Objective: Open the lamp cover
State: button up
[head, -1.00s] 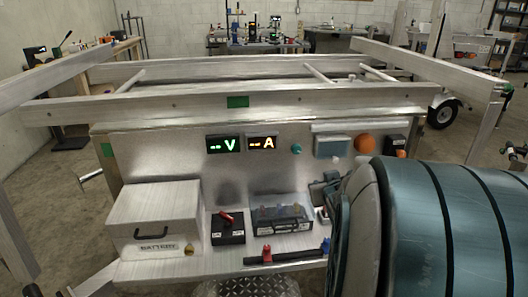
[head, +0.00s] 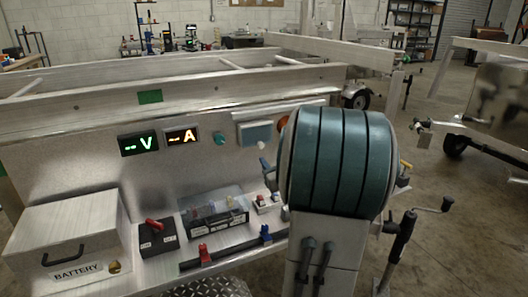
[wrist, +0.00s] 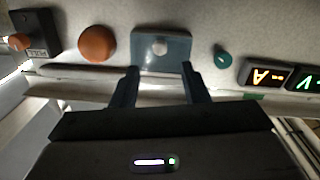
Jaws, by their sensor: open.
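A blue-grey rectangular cover with a pale round knob, which looks like the lamp cover (head: 246,134), is on the upright metal panel. It also shows in the wrist view (wrist: 146,42), lying flat against the panel. My gripper (wrist: 159,68) is open and empty, its two fingers pointing at the cover, one near each side of its edge. I cannot tell whether the fingertips touch it.
An orange dome (wrist: 97,44) and a black PULL box (wrist: 36,34) sit on one side of the cover. A teal knob (wrist: 222,58) and lit V and A displays (head: 182,136) are on the other. Below stand a battery box (head: 70,235) and a clear-lidded case (head: 214,211).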

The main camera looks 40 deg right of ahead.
aim_at(262, 147)
jog(key=x, duration=0.7)
jog(key=shift+w, duration=0.1)
grip_shut()
